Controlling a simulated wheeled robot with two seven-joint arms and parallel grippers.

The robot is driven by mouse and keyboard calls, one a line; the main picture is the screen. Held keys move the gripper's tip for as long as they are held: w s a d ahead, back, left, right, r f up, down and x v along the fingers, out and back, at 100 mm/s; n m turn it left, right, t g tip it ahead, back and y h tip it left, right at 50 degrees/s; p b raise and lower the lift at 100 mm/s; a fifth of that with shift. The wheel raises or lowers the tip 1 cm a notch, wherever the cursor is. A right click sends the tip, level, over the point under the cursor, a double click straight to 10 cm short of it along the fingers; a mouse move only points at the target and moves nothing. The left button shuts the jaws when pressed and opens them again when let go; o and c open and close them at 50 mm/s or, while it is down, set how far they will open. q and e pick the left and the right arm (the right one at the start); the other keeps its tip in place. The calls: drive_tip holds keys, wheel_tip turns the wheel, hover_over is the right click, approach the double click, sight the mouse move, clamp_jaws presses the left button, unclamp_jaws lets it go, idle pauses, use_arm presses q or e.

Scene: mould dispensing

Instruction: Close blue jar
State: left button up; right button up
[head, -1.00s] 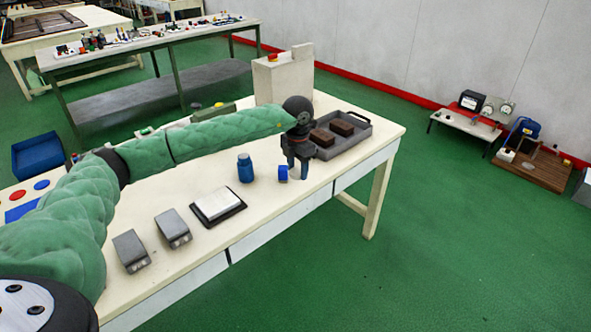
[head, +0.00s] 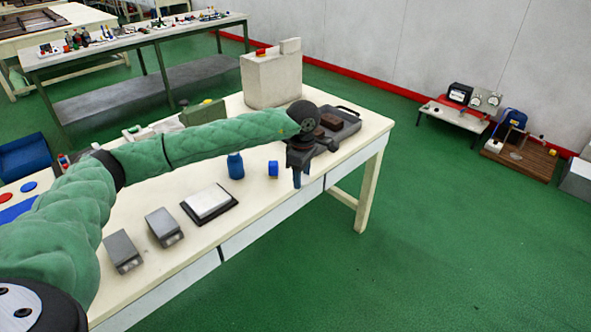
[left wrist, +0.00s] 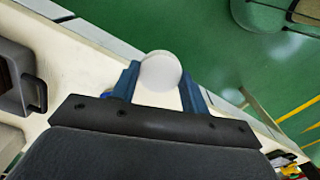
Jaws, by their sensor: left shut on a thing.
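The blue jar (head: 235,168) stands upright on the table in the head view, below my left forearm. The arm covers its top, so I cannot tell if it is capped. My left gripper (head: 297,180) is right of both, at the table's front edge, fingers pointing down. In the left wrist view my left gripper (left wrist: 160,90) is shut on a white round piece (left wrist: 160,71) between its blue fingers. The head view does not show this piece clearly. My right gripper is not in view.
A grey tray (head: 346,126) with brown blocks lies behind my gripper. A black-edged white pad (head: 209,203) and two grey metal blocks (head: 123,251) lie along the front. A pale box (head: 270,82) stands at the back.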

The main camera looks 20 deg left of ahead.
use_arm(q)
drive_tip(key=s+d+m, duration=0.5)
drive_tip(key=d+m, duration=0.1)
drive_tip(key=m, duration=1.1)
drive_tip(key=shift+s+d+r, duration=0.2)
drive_tip(key=shift+d, duration=0.2)
